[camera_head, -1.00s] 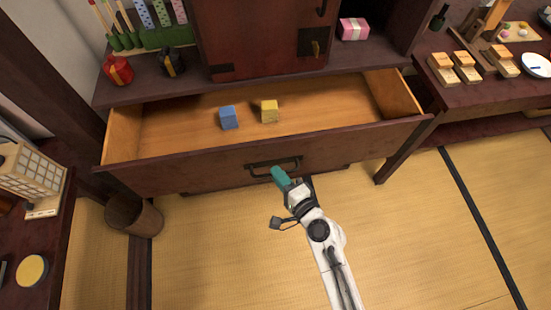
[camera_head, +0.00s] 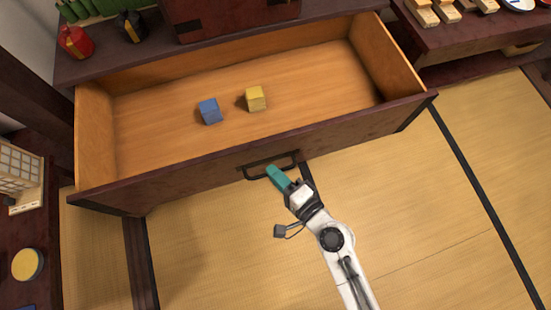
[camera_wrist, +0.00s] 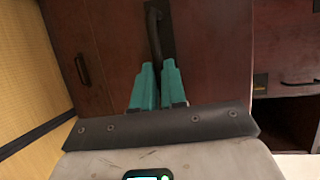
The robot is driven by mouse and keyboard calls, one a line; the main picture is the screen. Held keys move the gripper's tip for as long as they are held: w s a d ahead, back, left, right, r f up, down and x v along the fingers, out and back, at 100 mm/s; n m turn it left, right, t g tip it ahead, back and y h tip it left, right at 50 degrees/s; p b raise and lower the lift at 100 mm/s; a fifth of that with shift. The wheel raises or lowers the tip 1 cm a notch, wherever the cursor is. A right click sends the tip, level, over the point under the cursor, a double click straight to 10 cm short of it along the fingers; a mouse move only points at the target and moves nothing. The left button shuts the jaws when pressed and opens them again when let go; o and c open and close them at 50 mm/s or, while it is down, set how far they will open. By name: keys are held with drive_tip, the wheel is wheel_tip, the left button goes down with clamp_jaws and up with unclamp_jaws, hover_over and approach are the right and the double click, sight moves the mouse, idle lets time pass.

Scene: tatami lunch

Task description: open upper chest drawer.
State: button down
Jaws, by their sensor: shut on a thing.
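The upper chest drawer (camera_head: 350,138) is pulled well out of the dark wooden chest, with its pale inside showing in the head view. A dark bar handle (camera_head: 254,173) is on its front. My gripper (camera_head: 271,170), with teal fingers, is at this handle. In the wrist view the teal fingers (camera_wrist: 158,68) close around the end of the handle (camera_wrist: 153,30). The exact grip is partly hidden by the fingers. A blue cube (camera_head: 210,111) and a yellow cube (camera_head: 256,99) lie inside the drawer, apart from each other.
A red container (camera_head: 75,41) and a black one (camera_head: 131,27) stand on the chest top. A low table (camera_head: 465,38) with wooden pieces is at upper right. A lamp (camera_head: 20,170) stands at left. Tatami floor (camera_head: 420,220) in front is clear.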

drive_tip(key=c, duration=1.2)
unclamp_jaws()
drive_tip(key=shift+s+d, duration=0.1)
drive_tip(key=b+v, duration=0.2)
drive_tip(key=v, duration=0.8)
drive_tip(key=shift+s+d, duration=0.15)
